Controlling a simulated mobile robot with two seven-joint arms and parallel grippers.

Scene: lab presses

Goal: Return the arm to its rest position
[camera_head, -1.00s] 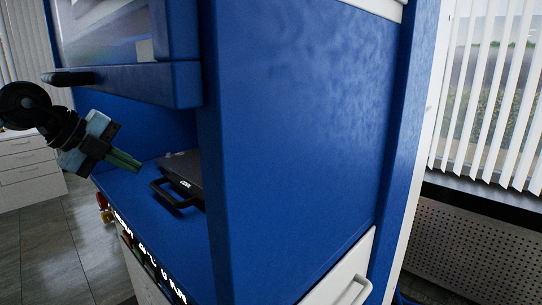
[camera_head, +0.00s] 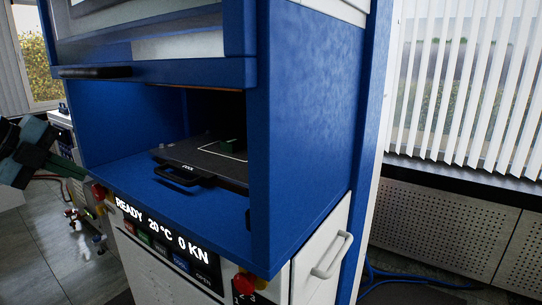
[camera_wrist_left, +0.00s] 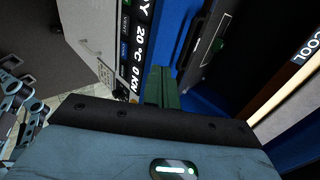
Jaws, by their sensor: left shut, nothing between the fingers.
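My left gripper (camera_head: 68,168) is at the left edge of the head view, outside the press and left of its opening. Its dark green fingers point right and are shut with nothing between them. The fingers also show together in the left wrist view (camera_wrist_left: 162,87), beside the press's front panel. The rest of my left arm is mostly cut off by the frame edge. My right gripper is in no view.
The blue press (camera_head: 310,130) has its upper door raised and its chamber open. A black tray (camera_head: 205,165) with a front handle lies inside, with a small dark green piece (camera_head: 232,146) on it. The display (camera_head: 165,232) reads READY, 20 °C, 0 KN.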

